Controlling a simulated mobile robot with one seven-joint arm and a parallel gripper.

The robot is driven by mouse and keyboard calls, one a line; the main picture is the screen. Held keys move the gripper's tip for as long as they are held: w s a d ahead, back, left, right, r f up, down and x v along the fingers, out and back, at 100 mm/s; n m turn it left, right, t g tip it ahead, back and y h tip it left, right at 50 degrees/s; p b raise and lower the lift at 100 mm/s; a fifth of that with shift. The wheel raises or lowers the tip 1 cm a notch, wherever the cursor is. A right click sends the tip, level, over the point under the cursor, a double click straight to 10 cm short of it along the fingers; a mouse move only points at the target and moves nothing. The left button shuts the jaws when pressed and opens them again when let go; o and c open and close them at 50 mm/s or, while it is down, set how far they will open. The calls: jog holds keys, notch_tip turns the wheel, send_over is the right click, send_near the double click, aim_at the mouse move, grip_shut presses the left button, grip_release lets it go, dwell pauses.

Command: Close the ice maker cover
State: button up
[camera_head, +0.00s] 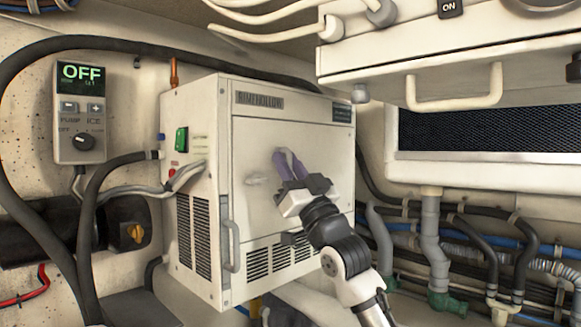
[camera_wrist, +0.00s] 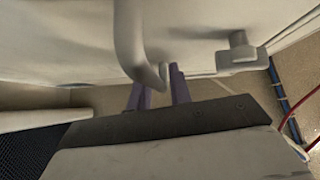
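The ice maker (camera_head: 190,150) is a cream box with a nameplate, and its pale front cover (camera_head: 315,215) lies under a separate top strip. The cover looks nearly flush in the head view; I cannot tell if a small gap is left. A vertical grey handle (camera_head: 230,235) is at the front's lower left. My gripper (camera_head: 291,165) is in front of the cover, its two purple fingers apart and nothing seen held. In the wrist view the fingertips (camera_wrist: 160,85) are near the end of a curved grey handle (camera_wrist: 130,40); contact is unclear. A small latch-like fitting (camera_wrist: 238,52) is to the right.
A controller (camera_head: 82,110) reading OFF hangs on the left wall. Dark hoses (camera_head: 90,195) run beside the box. A cream unit with a handle (camera_head: 455,90) overhangs at upper right, above a dark grille (camera_head: 490,133). Pipes and cables (camera_head: 480,250) fill the lower right.

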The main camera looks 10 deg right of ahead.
jog(key=shift+o, duration=1)
jog(key=shift+w+a, duration=0.1)
jog(key=shift+f, duration=0.1)
jog(key=shift+s+f, duration=0.2)
jog(key=b+v, duration=0.7)
jog(key=v, duration=0.6)
jog(key=shift+d+b, duration=0.2)
jog(key=shift+b, duration=0.15)
jog(key=shift+s+f, duration=0.1)
